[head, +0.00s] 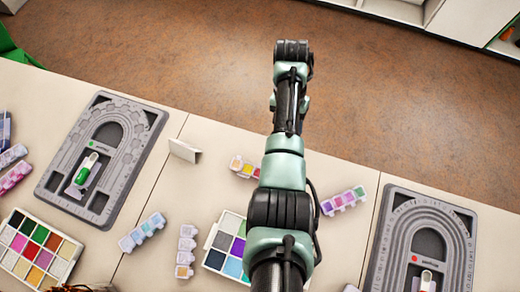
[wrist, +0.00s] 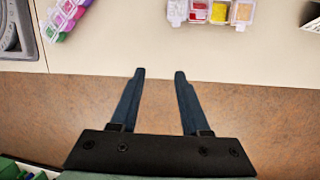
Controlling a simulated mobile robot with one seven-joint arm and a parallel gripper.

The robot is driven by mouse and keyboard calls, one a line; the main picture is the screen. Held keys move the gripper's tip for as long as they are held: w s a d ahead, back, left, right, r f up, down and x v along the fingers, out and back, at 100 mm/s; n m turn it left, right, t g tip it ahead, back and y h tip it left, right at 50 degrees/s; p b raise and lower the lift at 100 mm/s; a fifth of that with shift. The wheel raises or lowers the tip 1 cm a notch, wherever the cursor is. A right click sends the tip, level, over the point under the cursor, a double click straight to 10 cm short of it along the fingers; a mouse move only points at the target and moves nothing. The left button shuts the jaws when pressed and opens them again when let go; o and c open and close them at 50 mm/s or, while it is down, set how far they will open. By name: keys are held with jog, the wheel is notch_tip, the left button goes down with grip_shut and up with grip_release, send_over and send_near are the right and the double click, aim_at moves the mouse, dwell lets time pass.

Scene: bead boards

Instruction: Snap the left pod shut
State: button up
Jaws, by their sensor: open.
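My gripper (wrist: 159,74) is open and empty, its two dark blue fingers apart. It is over the brown floor just off the table edge. In the head view the end of my arm (head: 292,52) shows, but the fingers do not. A pod strip with red and yellow beads (wrist: 220,13) lies ahead of the fingers, cut by the top of the wrist view. One clear end part (wrist: 177,11) sticks out; whether it is an open lid I cannot tell. In the head view this strip (head: 243,167) is partly behind my arm. A purple and pink pod strip (wrist: 66,15) lies to its left in the wrist view.
Grey bead boards lie left (head: 152,117) and right (head: 462,215) on the table. A small white card (head: 185,151) stands near the table edge. Other pod strips (head: 142,231) and color trays (head: 40,248) lie nearer the camera. The floor (head: 200,60) beyond is clear.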

aim_at(259, 169)
jog(key=s+a+r+t+p, duration=0.65)
jog(key=s+a+r, duration=0.2)
jog(key=s, duration=0.35)
jog(key=shift+n+t+h, duration=0.35)
jog(key=shift+n+h, duration=0.05)
jog(key=b+x, duration=0.1)
jog(key=x, duration=1.2)
jog(key=shift+a+f, duration=0.1)
grip_shut()
